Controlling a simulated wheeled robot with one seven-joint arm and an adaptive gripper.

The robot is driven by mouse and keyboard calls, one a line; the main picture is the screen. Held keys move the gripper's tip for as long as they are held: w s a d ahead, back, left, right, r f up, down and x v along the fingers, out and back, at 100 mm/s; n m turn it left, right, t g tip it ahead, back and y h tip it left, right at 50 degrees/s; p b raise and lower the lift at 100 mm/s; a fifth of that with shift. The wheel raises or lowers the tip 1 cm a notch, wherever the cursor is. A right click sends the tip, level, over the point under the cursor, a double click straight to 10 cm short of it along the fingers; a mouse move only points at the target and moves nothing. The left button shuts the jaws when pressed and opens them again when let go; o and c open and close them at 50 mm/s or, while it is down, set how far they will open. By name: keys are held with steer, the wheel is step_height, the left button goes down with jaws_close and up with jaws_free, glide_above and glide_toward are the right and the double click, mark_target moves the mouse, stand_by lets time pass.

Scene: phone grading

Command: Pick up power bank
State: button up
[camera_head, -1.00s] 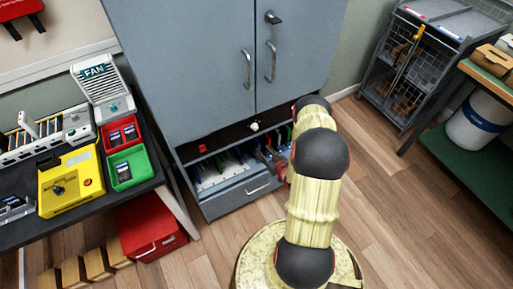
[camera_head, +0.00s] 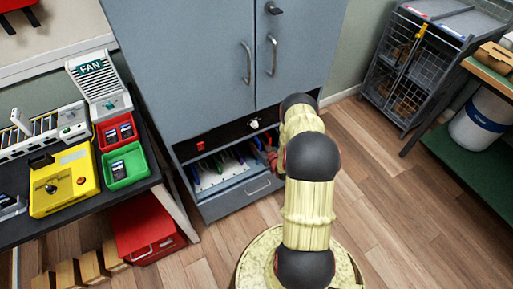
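I cannot make out a power bank for certain in the head view. Small items in blue, green and red stand in a row in the open lower bay (camera_head: 215,182) of the grey cabinet; they are too small to name. My gripper (camera_head: 268,157) is at the right part of this bay, partly hidden behind my arm. Its fingers are too small and covered to show whether they are open or hold anything.
The cabinet (camera_head: 190,70) has shut upper doors. At left, a dark bench holds a yellow box (camera_head: 65,181), a red tray (camera_head: 116,131), a green tray (camera_head: 126,167) and a fan unit (camera_head: 97,86). A red case (camera_head: 148,232) is below. A wire cage (camera_head: 400,70) stands at right.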

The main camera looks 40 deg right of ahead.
jaws_close()
stand_by(0.4)
steer(key=shift+r, duration=0.15)
